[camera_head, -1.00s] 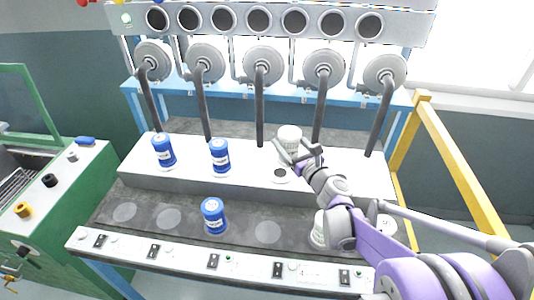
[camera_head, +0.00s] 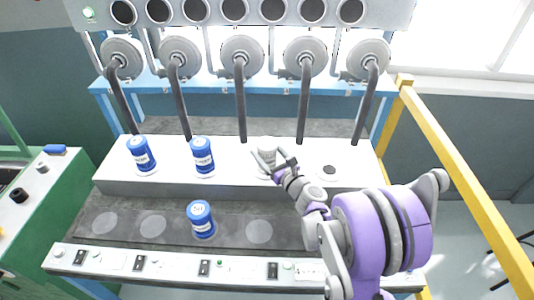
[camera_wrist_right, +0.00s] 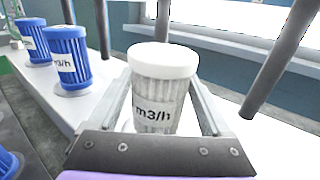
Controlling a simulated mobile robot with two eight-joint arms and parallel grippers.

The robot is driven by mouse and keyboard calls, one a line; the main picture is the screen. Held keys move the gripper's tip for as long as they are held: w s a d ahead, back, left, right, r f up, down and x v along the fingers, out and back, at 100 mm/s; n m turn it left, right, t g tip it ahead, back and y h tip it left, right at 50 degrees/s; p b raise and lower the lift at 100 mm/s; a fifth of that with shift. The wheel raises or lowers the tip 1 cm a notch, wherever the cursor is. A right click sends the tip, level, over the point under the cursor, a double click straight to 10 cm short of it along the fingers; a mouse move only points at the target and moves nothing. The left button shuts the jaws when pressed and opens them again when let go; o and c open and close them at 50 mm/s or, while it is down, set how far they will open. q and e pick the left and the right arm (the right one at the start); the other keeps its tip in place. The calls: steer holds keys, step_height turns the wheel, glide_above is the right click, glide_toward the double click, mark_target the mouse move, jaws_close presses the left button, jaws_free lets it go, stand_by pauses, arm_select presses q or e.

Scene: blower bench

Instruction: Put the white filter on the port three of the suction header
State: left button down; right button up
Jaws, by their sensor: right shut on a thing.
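The white filter (camera_head: 267,146) is a ribbed pale cylinder with a white cap, standing upright on or just above the white suction header (camera_head: 235,188). My right gripper (camera_head: 268,166) is shut around it, and in the right wrist view the filter (camera_wrist_right: 163,85) sits between the two fingers. The filter is at the third place from the left, to the right of two blue filters. The port under it is hidden, so I cannot tell if it is seated. My left gripper is not in view.
Blue filters (camera_head: 141,155) and (camera_head: 202,157) stand on the header's left side. Another blue filter (camera_head: 201,219) stands on the lower grey bench. An open port (camera_head: 329,170) shows to the right. Dark pipes (camera_head: 240,105) come down behind. A yellow rail (camera_head: 455,170) bounds the right.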

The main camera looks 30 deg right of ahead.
steer(key=shift+f, duration=0.2)
steer(key=o, duration=1.1)
steer(key=shift+o, duration=1.2)
steer(key=shift+r, duration=0.15)
steer(key=shift+s, duration=0.2)
steer(key=s+b, duration=0.1)
steer(key=s, duration=1)
steer(key=shift+s+d+b, duration=0.2)
steer(key=shift+s+b, duration=0.1)
